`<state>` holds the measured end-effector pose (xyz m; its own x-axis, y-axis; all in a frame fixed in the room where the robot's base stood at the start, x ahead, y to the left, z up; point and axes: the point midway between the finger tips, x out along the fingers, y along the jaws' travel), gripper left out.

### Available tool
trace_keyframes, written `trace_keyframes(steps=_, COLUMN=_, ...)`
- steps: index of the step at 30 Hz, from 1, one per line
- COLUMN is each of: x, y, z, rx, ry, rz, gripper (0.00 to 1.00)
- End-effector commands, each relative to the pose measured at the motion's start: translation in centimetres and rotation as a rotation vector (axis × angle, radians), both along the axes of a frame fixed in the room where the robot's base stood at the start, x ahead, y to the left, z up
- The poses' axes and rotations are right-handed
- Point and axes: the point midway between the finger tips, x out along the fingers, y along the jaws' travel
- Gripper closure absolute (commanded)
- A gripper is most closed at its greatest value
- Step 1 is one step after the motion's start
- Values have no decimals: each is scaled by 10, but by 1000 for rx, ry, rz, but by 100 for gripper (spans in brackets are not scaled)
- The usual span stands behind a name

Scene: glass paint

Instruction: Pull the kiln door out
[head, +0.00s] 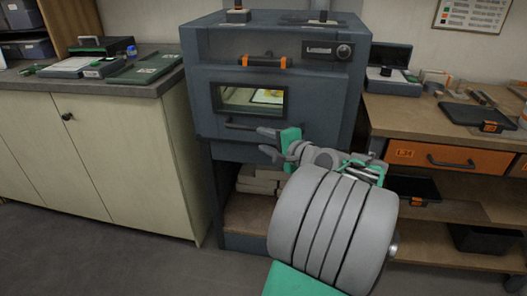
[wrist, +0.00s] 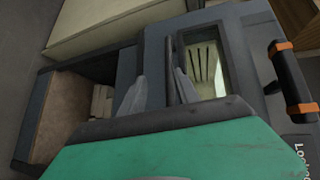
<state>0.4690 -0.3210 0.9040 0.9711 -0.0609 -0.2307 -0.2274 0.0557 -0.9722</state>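The kiln (head: 350,95) is a dark grey cabinet in the middle of the head view. Its door (head: 208,100) has a window, through which a pale panel with some yellow shows. A dark bar handle (head: 245,125) runs below the window. My gripper (head: 264,142) is in front of the door's lower right part, near the right end of that bar. Its two grey fingers are apart, also in the wrist view (wrist: 155,92). I see nothing held, but cannot tell whether the bar lies between the fingers. The wrist view shows the kiln window (wrist: 203,62) beside the fingers.
A black handle with orange ends (head: 263,63) is higher on the kiln; it also shows in the wrist view (wrist: 290,78). A cream cabinet (head: 110,150) stands left. A wooden bench (head: 420,125) with an orange drawer (head: 450,158) stands right. An open shelf (head: 250,210) lies below the kiln.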

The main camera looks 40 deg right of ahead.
Motion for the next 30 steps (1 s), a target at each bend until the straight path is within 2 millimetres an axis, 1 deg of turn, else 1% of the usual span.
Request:
trace_keyframes(steps=1, x=-12, y=-19, z=-5, rx=43, ry=-49, rz=-42, gripper=62)
trace_keyframes(steps=3, x=-19, y=-30, z=1, rx=80, ry=-92, rz=-68, gripper=62)
trace_keyframes(steps=4, x=-19, y=-32, z=3, rx=88, ry=-101, rz=-73, gripper=62)
trace_keyframes(steps=5, x=-18, y=-34, z=4, rx=92, ry=-106, rz=-74, gripper=62)
trace_keyframes(steps=7, x=-8, y=-34, z=4, rx=94, ry=-108, rz=-73, gripper=62)
trace_keyframes(steps=15, x=42, y=-39, z=-3, rx=91, ry=-104, rz=-71, gripper=62)
trace_keyframes(steps=18, x=51, y=-41, z=-4, rx=89, ry=-104, rz=-73, gripper=62)
trace_keyframes(steps=21, x=55, y=-41, z=-4, rx=89, ry=-104, rz=-74, gripper=62)
trace_keyframes(steps=26, x=55, y=-41, z=-4, rx=89, ry=-104, rz=-75, gripper=62)
trace_keyframes(steps=30, x=54, y=-41, z=-4, rx=89, ry=-103, rz=-75, gripper=72)
